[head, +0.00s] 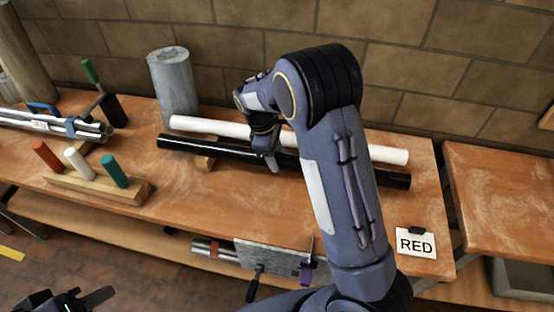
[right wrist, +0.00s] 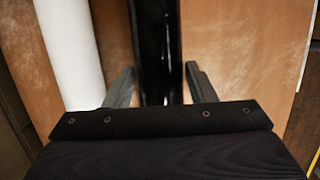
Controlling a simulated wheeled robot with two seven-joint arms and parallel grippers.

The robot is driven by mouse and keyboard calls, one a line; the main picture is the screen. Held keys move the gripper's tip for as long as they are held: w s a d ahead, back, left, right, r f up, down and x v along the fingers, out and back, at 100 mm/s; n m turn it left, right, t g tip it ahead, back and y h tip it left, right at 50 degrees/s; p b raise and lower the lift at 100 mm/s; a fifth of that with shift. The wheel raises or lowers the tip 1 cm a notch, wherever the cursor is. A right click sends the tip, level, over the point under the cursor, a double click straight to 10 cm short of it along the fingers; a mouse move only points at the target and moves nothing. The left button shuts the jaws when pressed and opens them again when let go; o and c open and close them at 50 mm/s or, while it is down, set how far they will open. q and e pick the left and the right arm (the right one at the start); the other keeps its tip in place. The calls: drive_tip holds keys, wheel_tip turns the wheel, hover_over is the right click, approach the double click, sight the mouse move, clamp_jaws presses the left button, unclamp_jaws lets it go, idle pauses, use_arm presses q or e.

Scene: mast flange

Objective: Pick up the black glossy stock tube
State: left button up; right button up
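The black glossy tube (head: 228,153) lies across the wooden bench, in front of a white tube (head: 215,127) and on a small wooden support. My right gripper (head: 268,155) is over the middle of the black tube, and my arm hides part of it. In the right wrist view my right gripper (right wrist: 160,82) is open, its two fingers on either side of the black tube (right wrist: 156,45), with gaps showing at both sides. My left gripper (head: 85,300) is at the bottom left edge, partly cut off, away from the bench.
A grey cylinder (head: 173,85) stands behind the tubes' left ends. A wooden rack (head: 98,188) with coloured pegs and a bundle of metal tubes (head: 60,124) are at left. A RED card (head: 416,243) is at the front right. A brick wall (head: 410,60) is behind.

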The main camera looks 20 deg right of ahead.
drive_tip(key=c, duration=0.9)
drive_tip(key=shift+c, duration=0.4)
drive_tip(key=shift+r, duration=0.15)
